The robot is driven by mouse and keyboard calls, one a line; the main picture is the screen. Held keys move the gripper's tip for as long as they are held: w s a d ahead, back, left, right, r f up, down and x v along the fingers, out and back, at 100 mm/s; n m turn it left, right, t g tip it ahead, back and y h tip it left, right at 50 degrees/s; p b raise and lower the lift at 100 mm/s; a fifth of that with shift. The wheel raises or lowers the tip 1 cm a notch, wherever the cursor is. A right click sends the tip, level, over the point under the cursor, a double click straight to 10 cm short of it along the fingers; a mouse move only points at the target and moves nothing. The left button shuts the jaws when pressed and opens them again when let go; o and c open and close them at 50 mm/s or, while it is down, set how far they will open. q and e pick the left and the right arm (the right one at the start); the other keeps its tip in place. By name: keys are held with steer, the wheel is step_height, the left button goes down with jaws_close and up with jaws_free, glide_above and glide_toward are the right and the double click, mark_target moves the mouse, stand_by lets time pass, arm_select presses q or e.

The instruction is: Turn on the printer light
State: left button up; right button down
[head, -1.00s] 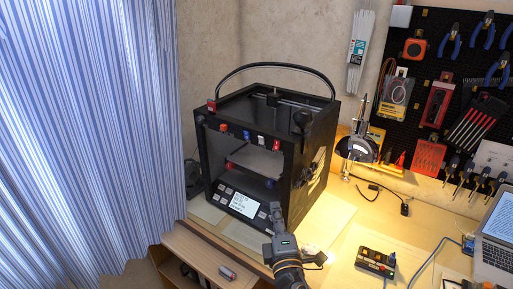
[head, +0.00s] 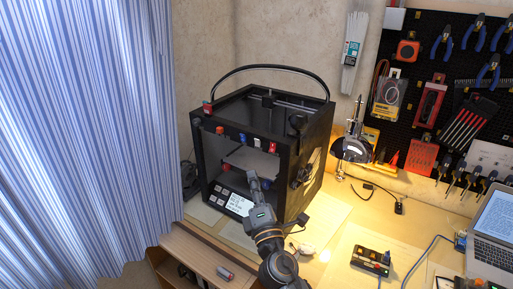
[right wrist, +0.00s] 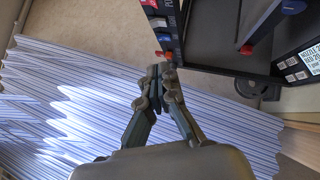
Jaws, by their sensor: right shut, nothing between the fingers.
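The black 3D printer (head: 290,165) stands on the table. My right gripper (head: 252,174) is shut and empty, in front of the printer and below the row of switches. In the right wrist view the shut fingertips (right wrist: 160,72) are just below the printer's edge (right wrist: 172,28) with its coloured switches; I cannot tell if they touch. My left gripper is not in view.
A striped curtain (head: 85,130) hangs on the left. A lamp (head: 350,149), a small box with buttons (head: 370,262) and a laptop (head: 495,235) are on the right. A tool pegboard (head: 440,95) covers the back wall.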

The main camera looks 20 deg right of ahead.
mark_target(257, 142)
steer(key=w+d+r+p, duration=0.1)
steer(key=w, duration=0.1)
steer(key=w+d+r, duration=0.1)
steer(key=w, duration=0.2)
steer(key=w+d+r+p, duration=0.1)
steer(key=w, duration=0.1)
steer(key=shift+w+d+r+p, duration=0.15)
steer(key=shift+w+r+p, duration=0.05)
steer(key=shift+w+p, duration=0.2)
steer(key=shift+w+d+r, duration=0.15)
steer(key=shift+d+r, duration=0.1)
steer(key=shift+r, duration=0.25)
